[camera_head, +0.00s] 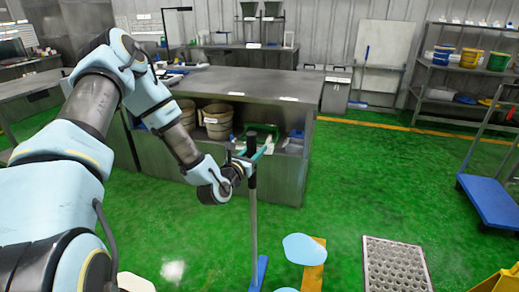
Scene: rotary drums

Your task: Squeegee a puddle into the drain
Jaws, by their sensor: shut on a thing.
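My gripper (258,157) is in the middle of the view, shut on the upper part of the squeegee. The squeegee has a black grip (252,142), a grey pole (253,215) that stands nearly upright, and a blue foot (261,271) low in the picture. The foot seems to be at the floor; its contact is not clear. A light blue patch, apparently the puddle (302,249), lies right of the foot. A second light blue patch (286,290) is cut by the bottom edge. The drain, a grey perforated grate (396,266), lies further right.
A yellow-orange strip (314,278) lies by the puddle. A metal workbench (277,178) with buckets on its shelf stands behind the squeegee. A blue cart (492,201) stands at right. Green floor (390,190) between bench and cart is clear.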

